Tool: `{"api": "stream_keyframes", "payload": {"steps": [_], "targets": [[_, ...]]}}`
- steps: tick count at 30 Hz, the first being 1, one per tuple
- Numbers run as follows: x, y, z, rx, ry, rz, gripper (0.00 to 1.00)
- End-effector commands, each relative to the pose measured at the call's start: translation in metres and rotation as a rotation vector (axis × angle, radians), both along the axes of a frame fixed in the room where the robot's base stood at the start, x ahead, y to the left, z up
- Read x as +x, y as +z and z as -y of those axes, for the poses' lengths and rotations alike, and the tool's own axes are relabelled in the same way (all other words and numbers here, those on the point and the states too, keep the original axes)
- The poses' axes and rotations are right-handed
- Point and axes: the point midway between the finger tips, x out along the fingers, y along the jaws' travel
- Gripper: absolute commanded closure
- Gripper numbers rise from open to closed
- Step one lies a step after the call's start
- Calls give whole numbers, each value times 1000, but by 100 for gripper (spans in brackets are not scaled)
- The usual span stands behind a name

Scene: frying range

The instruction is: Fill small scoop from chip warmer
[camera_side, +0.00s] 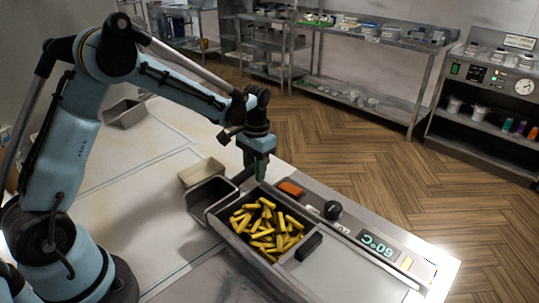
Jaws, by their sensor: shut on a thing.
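The chip warmer (216,222) is a grey metal bin in the counter, in the lower middle of the side view, with a heap of yellow chips (262,232) in it. The small scoop (208,194) looks like a dark grey open metal box at the warmer's upper left edge; no chips show in it. My gripper (259,172) has green fingers and points down at the warmer's far edge. It is shut on what seems to be the scoop's dark handle (242,178). The fingers hide much of the grip, and whether the scoop touches the warmer is unclear.
A beige open box (202,170) stands just behind the scoop. Another metal tray (125,113) sits further back.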

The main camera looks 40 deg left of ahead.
Motion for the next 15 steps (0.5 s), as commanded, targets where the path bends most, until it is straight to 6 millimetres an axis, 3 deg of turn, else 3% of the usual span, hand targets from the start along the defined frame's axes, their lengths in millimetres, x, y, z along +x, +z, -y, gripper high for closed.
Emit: {"api": "stream_keyframes", "payload": {"steps": [15], "targets": [[0, 3, 0, 0, 0, -1, 100]]}}
